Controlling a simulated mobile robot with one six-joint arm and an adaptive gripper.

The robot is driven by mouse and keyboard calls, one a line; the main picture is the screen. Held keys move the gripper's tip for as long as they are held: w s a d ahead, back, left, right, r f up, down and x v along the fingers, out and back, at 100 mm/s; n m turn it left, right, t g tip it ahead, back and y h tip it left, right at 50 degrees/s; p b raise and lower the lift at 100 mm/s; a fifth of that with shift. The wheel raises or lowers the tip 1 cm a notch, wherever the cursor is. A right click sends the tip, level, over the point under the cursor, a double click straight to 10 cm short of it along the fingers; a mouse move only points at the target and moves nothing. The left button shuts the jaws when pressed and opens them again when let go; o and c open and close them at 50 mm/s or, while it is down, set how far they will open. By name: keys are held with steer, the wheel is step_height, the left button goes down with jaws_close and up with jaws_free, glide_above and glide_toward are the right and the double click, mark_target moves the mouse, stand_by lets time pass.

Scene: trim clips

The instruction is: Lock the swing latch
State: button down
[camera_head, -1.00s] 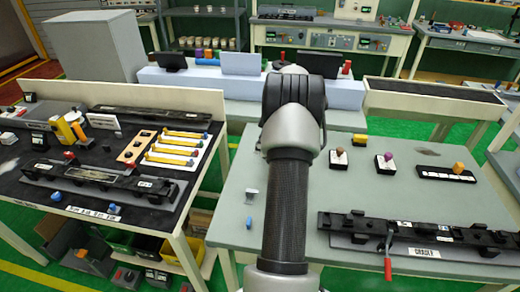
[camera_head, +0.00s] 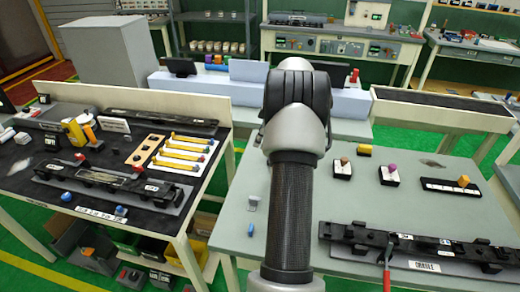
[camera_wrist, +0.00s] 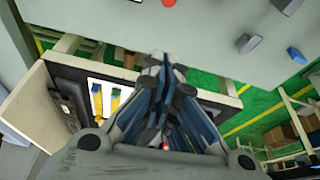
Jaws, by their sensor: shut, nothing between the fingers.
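A swing latch with a red handle (camera_head: 387,279) sits at the front of a long black trim fixture (camera_head: 440,250) on the right table. The handle points toward the table's front edge; whether it is locked I cannot tell. In the wrist view my gripper (camera_wrist: 165,68) is shut and empty, its fingertips together. My arm covers the middle of the head view and hides the gripper there. In the wrist view the gripper is over the gap by a grey tabletop, apart from the latch. A red piece at the top edge of that view is too cropped to identify.
On the right table (camera_head: 320,218), small coloured knobs on blocks (camera_head: 389,175) stand behind the fixture, and small grey and blue pieces (camera_head: 252,203) lie left of my arm. The left table holds another fixture (camera_head: 118,187) and yellow strips (camera_head: 185,147). A gap separates the tables.

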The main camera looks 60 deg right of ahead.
steer(key=v, duration=0.2)
steer(key=shift+s+d+r, duration=0.1)
steer(key=shift+d+r, duration=0.05)
steer(key=shift+r, duration=0.15)
stand_by(0.4)
steer(key=w+a+r+p, duration=0.1)
steer(key=w+a+r, duration=0.3)
steer(key=a, duration=0.3)
steer(key=w+a+r, duration=0.3)
steer(key=a+r, duration=0.2)
steer(key=a, duration=0.1)
steer(key=a+r+m+p, duration=0.1)
steer(key=a+r, duration=0.2)
steer(key=a, duration=0.6)
steer(key=a+r, duration=0.4)
steer(key=a, duration=0.5)
steer(key=s+a+r, duration=0.2)
steer(key=s+a, duration=0.1)
steer(key=a, duration=0.7)
steer(key=s+a+f+m, duration=0.1)
steer(key=s+a+f, duration=0.1)
steer(key=s+a, duration=0.3)
steer(key=s+a+f+m+t+h+b, duration=0.1)
steer(key=s+a+f+m, duration=0.1)
steer(key=s+a, duration=0.3)
steer(key=s+f, duration=0.1)
steer(key=s, duration=0.3)
steer(key=shift+s+f, duration=0.25)
steer(key=shift+f, duration=0.05)
steer(key=shift+a, duration=0.1)
